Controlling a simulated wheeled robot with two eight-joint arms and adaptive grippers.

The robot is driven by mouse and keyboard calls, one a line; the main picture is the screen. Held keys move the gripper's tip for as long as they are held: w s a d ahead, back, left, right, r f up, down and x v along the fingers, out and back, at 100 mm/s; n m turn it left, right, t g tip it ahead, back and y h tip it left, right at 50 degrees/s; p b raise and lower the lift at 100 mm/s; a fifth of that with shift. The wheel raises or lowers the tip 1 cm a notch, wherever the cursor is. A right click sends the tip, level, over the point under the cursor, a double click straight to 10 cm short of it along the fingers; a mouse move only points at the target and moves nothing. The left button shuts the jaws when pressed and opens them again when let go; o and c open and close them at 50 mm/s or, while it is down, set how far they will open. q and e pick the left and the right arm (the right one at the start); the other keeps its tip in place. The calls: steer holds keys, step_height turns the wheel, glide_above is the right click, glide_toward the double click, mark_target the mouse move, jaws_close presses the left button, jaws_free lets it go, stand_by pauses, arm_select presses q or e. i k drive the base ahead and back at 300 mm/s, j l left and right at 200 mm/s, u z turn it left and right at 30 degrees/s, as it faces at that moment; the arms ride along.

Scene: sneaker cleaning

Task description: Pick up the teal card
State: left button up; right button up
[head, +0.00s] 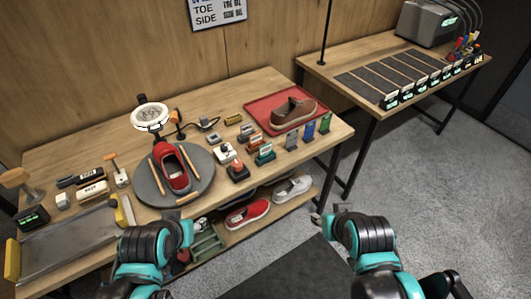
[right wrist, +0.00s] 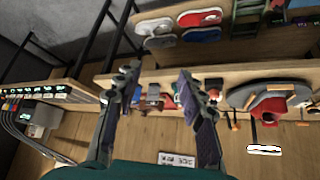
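My right gripper (head: 322,217) is in front of the bench, apart from the cards. In the right wrist view its two fingers (right wrist: 160,98) are spread with nothing held between them. My left gripper (head: 182,222) is by the bench's front edge; its fingers are unclear.
A red sneaker (head: 172,168) lies on a round grey turntable (head: 150,190). A brown shoe (head: 293,111) sits in a red tray (head: 262,113). More shoes (head: 247,214) are on the lower shelf. A second table (head: 340,68) stands at the back right. Floor between the tables is clear.

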mark_target(266, 150)
steer(key=i+z, duration=0.1)
steer(key=i, duration=0.45)
steer(key=i+j+z, duration=0.1)
steer(key=i, duration=0.45)
